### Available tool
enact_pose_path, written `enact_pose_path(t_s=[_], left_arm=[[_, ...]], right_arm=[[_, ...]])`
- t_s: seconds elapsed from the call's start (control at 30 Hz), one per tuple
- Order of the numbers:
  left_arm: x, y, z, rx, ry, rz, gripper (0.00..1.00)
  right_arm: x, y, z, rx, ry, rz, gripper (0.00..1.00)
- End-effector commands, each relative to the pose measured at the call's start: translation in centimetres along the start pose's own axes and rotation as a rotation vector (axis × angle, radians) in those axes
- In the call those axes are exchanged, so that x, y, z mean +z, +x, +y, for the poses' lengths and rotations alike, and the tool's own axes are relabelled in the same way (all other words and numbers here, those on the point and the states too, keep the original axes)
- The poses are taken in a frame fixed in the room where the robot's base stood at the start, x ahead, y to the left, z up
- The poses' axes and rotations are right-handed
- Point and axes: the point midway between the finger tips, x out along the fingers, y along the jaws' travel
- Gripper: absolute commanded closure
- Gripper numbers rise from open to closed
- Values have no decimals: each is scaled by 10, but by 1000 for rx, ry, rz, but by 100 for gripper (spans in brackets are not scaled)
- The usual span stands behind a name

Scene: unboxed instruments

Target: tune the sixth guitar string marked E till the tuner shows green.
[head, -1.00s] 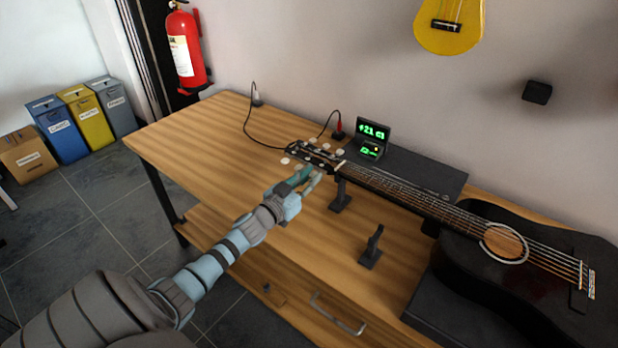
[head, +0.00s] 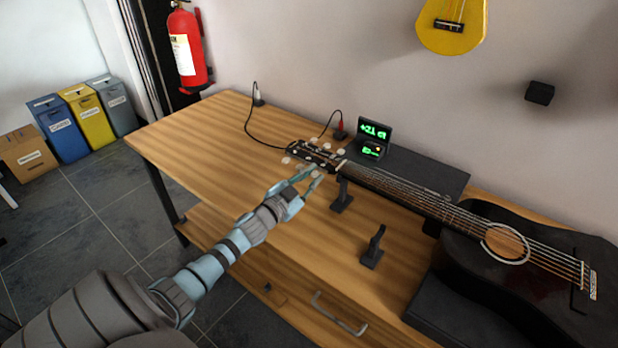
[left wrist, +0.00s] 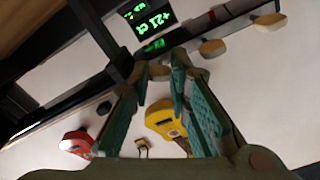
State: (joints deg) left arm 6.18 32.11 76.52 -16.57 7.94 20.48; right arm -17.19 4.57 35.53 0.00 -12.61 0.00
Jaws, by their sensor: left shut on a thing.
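The black guitar (head: 540,268) lies with its neck pointing left and its headstock (head: 318,152) over the table. Several pale tuning pegs stick out along the headstock's sides. My left gripper (head: 312,177) is at the near side of the headstock, shut on a tuning peg (left wrist: 160,72), which shows between the fingertips in the left wrist view (left wrist: 160,70). The string it belongs to cannot be read. The tuner (head: 374,138) stands behind the headstock and shows green digits reading about +21 ct. It appears upside down in the left wrist view (left wrist: 150,20). My right gripper is not in view.
A black neck stand (head: 342,196) and another small black stand (head: 373,248) are on the wooden table (head: 215,135). A yellow instrument (head: 452,30) hangs on the wall. The table's left part is clear.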

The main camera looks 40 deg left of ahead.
Motion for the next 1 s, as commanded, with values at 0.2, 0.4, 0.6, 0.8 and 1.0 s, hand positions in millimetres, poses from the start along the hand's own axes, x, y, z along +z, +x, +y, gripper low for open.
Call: enact_pose_path(t_s=[0.2,0.4,0.6,0.8,1.0], left_arm=[[1,-1,2,2,135,2,100],[1,-1,2,1,214,1,100],[1,-1,2,1,244,1,100],[1,-1,2,1,246,1,100],[1,-1,2,1,246,1,75]], right_arm=[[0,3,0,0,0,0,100],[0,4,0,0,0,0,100],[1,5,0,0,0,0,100],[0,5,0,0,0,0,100],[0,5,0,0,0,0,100]])
